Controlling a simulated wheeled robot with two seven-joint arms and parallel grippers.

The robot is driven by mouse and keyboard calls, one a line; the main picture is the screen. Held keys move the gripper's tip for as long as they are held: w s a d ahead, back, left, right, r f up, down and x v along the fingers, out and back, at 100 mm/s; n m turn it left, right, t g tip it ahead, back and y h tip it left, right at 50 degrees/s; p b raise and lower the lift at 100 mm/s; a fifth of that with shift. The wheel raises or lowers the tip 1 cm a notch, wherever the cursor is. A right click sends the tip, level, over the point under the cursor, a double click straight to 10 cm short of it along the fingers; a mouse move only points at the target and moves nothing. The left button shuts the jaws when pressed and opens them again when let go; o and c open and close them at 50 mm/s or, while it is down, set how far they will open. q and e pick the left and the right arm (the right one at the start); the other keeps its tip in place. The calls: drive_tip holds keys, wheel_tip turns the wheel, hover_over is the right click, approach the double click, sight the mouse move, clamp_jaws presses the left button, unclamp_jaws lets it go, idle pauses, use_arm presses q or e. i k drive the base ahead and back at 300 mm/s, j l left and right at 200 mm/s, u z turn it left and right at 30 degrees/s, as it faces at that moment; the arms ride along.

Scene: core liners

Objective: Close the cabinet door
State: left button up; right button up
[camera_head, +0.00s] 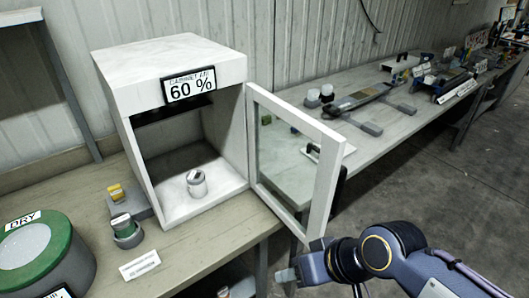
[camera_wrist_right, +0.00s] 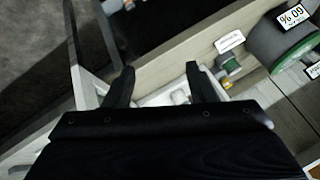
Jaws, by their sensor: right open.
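The white cabinet (camera_head: 125,80), labelled 60 %, stands on the bench with its front open. Its glass door (camera_head: 290,165) has a white frame, is hinged at the right of the opening and swings wide out over the bench edge. A small jar (camera_head: 197,183) stands inside. My right gripper (camera_head: 288,274) is open, just below the lower free corner of the door; I cannot tell if it touches. In the right wrist view, its two fingers (camera_wrist_right: 160,82) are apart with nothing clearly between them, and the door frame (camera_wrist_right: 88,60) is at left. My left gripper is out of view.
A green-and-grey drum labelled DRY (camera_head: 50,250), a jar in a grey holder (camera_head: 124,231) and a small label card (camera_head: 139,265) are on the bench at left. Another bench (camera_head: 385,135) with tools runs behind the door. The floor (camera_head: 440,200) at right is clear.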

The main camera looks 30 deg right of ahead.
sight(331, 176)
drive_tip(key=l+u, duration=0.2)
drive_tip(key=l, duration=0.45)
drive_tip(key=k+l+u, duration=0.2)
drive_tip(key=l, duration=0.45)
drive_tip(key=l+u, duration=0.2)
drive_tip(key=l, duration=0.45)
drive_tip(key=i+l+u, duration=0.1)
drive_tip(key=l, duration=0.25)
drive_tip(key=i+l+u, duration=0.15)
drive_tip(key=l, duration=0.25)
